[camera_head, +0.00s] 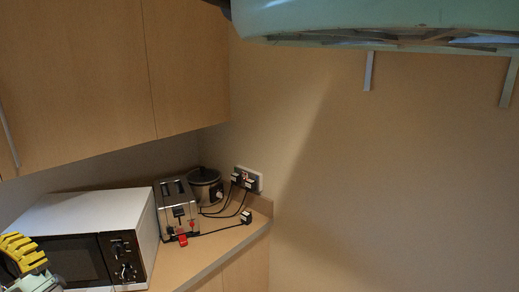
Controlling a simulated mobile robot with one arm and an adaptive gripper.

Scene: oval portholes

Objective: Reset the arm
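My gripper and its fingertips cannot be made out in the head view. A yellow ribbed piece (22,252) with pale and dark parts below it cuts into the lower left edge, in front of the microwave. I cannot tell whether it belongs to my arm. A large pale green rounded body (390,18) fills the top right, close to the camera. Whether it is mine or a fixture is unclear.
A white microwave (100,212), a silver toaster (177,205) and a small pot-like cooker (205,188) stand on the corner counter (225,247). Black cables run to a wall socket (247,180). Wooden cupboards (80,80) hang above. The wall at right is bare below two brackets (368,72).

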